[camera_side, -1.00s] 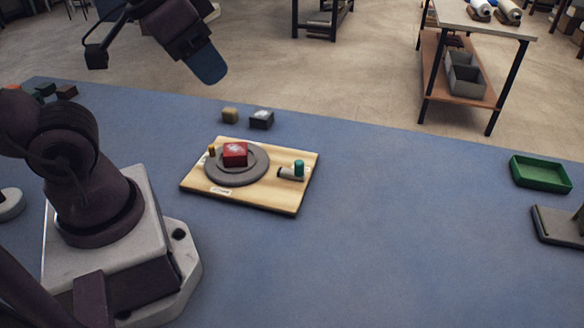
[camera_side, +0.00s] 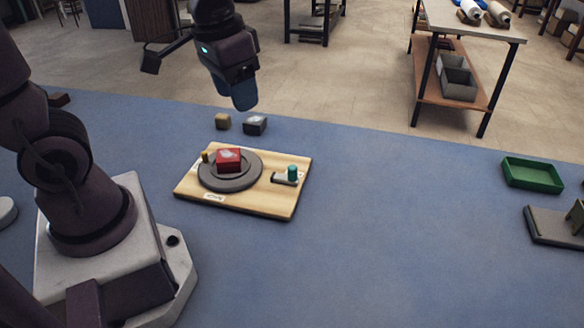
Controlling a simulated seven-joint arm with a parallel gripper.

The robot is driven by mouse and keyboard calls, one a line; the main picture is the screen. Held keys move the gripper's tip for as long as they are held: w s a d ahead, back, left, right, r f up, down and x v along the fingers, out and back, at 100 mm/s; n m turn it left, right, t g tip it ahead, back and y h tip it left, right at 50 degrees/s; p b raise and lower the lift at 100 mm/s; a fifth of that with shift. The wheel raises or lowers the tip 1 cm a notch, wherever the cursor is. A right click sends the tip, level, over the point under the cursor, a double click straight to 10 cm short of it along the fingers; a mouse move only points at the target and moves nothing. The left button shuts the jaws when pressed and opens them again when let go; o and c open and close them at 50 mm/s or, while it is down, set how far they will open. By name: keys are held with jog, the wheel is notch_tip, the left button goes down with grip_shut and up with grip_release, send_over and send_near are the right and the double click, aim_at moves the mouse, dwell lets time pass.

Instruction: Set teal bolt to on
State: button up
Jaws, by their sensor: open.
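The teal bolt (camera_side: 292,172) is a small upright teal knob on a pale metal slide (camera_side: 284,179), at the right part of a wooden board (camera_side: 270,206). A round grey disc (camera_side: 247,182) with a red block (camera_side: 229,159) on it fills the left part of the board. A small brass peg (camera_side: 205,157) stands by the disc's left edge. My gripper (camera_side: 244,102) is open and empty, high above the table, up and to the left of the bolt and well apart from it. Its fingers point down and overlap in this view.
A yellowish block (camera_side: 223,121) and a dark grey block (camera_side: 255,125) sit behind the board. A green tray (camera_side: 532,174) and a grey stand (camera_side: 556,227) are at the far right. The blue table (camera_side: 400,220) is clear between them and the board.

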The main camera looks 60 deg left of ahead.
aim_at(293, 167)
jog(key=w+a+f+n+g, duration=0.1)
jog(key=w+a+f, duration=0.2)
jog(key=w+f, duration=0.35)
jog(key=w+a+f+g, duration=0.1)
jog(key=w+a+f, duration=0.2)
jog(key=w+f, duration=0.35)
jog(key=f, duration=1.2)
jog(key=shift+w+d+f, duration=0.1)
jog(key=shift+d, duration=0.15)
jog(key=shift+c, duration=0.3)
